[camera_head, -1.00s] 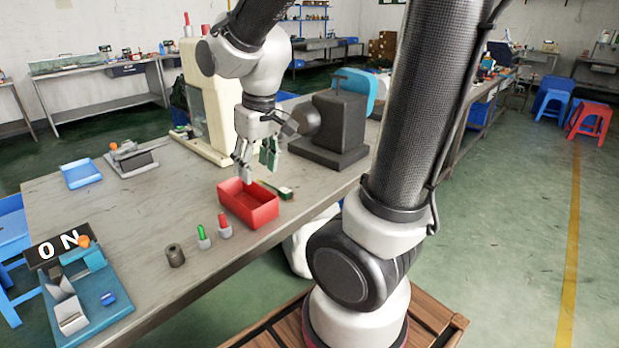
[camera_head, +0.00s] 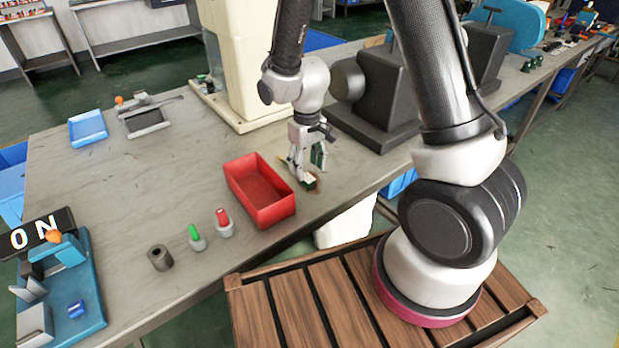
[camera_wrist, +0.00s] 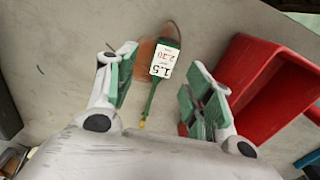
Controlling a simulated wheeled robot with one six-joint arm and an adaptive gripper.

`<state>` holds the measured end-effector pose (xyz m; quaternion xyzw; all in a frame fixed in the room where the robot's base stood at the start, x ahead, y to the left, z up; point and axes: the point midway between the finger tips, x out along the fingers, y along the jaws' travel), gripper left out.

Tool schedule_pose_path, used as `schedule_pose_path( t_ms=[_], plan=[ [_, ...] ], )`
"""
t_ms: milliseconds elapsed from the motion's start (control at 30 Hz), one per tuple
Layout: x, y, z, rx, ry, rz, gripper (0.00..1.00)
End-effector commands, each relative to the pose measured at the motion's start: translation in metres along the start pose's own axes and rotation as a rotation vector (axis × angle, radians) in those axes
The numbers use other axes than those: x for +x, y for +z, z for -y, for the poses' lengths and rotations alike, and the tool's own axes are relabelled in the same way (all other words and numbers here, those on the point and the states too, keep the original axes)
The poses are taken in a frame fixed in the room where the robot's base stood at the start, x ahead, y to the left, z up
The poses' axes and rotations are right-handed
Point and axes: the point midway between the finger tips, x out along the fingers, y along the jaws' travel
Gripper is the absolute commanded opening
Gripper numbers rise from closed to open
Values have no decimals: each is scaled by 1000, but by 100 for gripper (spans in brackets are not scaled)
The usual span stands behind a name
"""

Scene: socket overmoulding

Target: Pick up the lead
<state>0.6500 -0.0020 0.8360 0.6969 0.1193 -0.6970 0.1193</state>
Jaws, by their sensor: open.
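The lead (camera_wrist: 153,95) lies on the table in the wrist view. It has a thin dark green body with a yellowish tip and a white tag printed with black and red figures. In the head view only a small part of the lead (camera_head: 309,183) shows beside my fingers. My gripper (camera_head: 307,170) is low over the table, to the right of the red bin. In the wrist view my gripper (camera_wrist: 160,80) is open, with its green-padded fingers on either side of the lead. I cannot tell how far above the lead the fingertips are.
The red bin (camera_head: 250,202) stands close to the left of my gripper; its wall (camera_wrist: 238,80) is near the right finger in the wrist view. A dark machine (camera_head: 378,105) stands behind. Red and green pieces (camera_head: 197,241) and a grey cylinder (camera_head: 160,258) stand front left.

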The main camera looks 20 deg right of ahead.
Motion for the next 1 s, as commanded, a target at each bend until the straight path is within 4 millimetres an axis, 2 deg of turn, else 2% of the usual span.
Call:
schedule_pose_path(
  t_ms=[100,267,533,567,800,1000],
  plan=[
    [20,0,2,0,0,4,52],
    [41,-1,2,0,0,3,52],
    [45,-1,2,0,0,-1,52],
    [44,-1,2,0,0,-1,48],
    [44,-1,2,0,0,0,4],
    [44,-1,2,0,0,0,3]
  ],
)
